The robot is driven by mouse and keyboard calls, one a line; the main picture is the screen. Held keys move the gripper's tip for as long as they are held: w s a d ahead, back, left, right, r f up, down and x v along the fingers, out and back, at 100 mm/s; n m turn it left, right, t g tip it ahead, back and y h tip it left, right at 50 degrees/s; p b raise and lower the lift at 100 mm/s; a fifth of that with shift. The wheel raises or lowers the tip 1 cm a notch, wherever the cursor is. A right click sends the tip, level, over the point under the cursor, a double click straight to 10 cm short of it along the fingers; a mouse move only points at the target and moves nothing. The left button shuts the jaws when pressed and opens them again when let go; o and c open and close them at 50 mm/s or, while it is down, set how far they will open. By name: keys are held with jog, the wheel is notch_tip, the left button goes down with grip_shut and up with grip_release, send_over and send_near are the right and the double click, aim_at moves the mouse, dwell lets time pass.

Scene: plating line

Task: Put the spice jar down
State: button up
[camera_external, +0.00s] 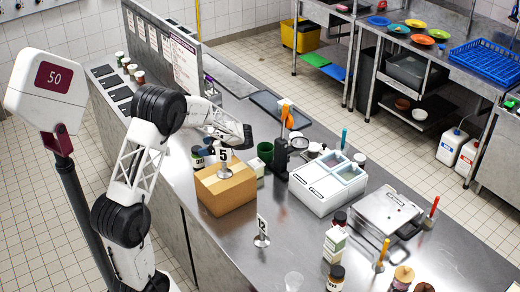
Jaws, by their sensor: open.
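My arm reaches over the steel counter (385,185) from the left. My gripper (218,146) is open, low above the back of a cardboard box, and small in this view. A small jar with a dark lid (197,157) stands just left of the gripper, at the box's back left edge. It looks upright and apart from the fingers. Other dark-lidded jars stand at the front, one by a carton (335,278) and one behind that carton (340,219). I cannot tell which one is the spice jar.
The cardboard box (226,190) with a number 5 card is under the gripper. A green cup (265,151), a dark stand (281,158) and a white two-lidded container (328,184) are to the right. A number 12 card (262,230) stands in front, with bare counter around it.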

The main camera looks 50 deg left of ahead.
jog(key=shift+v, duration=1.45)
jog(key=shift+r, duration=0.1)
